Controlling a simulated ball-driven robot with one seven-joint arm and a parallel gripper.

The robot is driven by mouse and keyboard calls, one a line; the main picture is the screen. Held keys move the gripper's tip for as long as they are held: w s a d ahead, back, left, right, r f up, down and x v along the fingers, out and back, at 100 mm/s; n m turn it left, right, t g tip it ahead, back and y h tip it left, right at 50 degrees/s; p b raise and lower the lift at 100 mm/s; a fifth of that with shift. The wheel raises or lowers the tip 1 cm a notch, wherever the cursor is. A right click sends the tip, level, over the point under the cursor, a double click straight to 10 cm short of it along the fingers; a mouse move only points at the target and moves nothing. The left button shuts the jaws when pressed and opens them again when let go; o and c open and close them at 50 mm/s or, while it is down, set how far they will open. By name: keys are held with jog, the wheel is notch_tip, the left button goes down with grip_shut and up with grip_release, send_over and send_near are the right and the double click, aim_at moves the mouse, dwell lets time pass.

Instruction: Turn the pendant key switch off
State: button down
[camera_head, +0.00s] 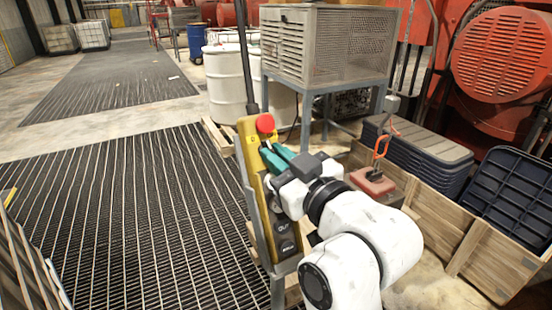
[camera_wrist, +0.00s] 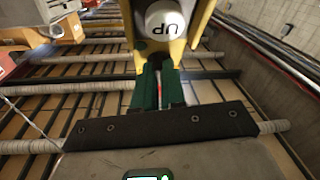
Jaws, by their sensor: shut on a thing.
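The yellow pendant (camera_head: 258,180) hangs upright from a black cable in the head view, with a red button (camera_head: 265,123) on top. My gripper (camera_head: 266,150) reaches it from the right, its green fingers at the pendant's face just below the red button. In the wrist view my gripper (camera_wrist: 158,66) has its fingers close together, against the yellow pendant (camera_wrist: 196,22) beside a white button marked UP (camera_wrist: 166,20). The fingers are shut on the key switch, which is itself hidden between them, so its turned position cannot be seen.
A grey stand (camera_head: 276,288) is at the pendant's lower end. A wooden crate (camera_head: 480,250) with dark bins and a red block (camera_head: 372,182) lie to the right. A mesh cabinet (camera_head: 345,45) stands behind. The grated floor (camera_head: 120,220) at left is open.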

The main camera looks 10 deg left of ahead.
jog(key=shift+w+d+n+g+y+b, duration=0.1)
jog(key=shift+n+g+y+b, duration=0.3)
jog(key=shift+n, duration=0.65)
jog(key=shift+w+n+g+y+b, duration=0.1)
jog(key=shift+n+g+y+b, duration=0.1)
jog(key=shift+n+g+b, duration=0.6)
jog(key=shift+n+p, duration=0.3)
jog(key=shift+n, duration=0.15)
jog(key=c, duration=1.2)
grip_release()
jog(key=b+v, duration=0.2)
jog(key=v, duration=0.8)
jog(key=shift+s+d, duration=0.2)
jog(key=shift+s, duration=0.1)
jog(key=shift+f, duration=0.15)
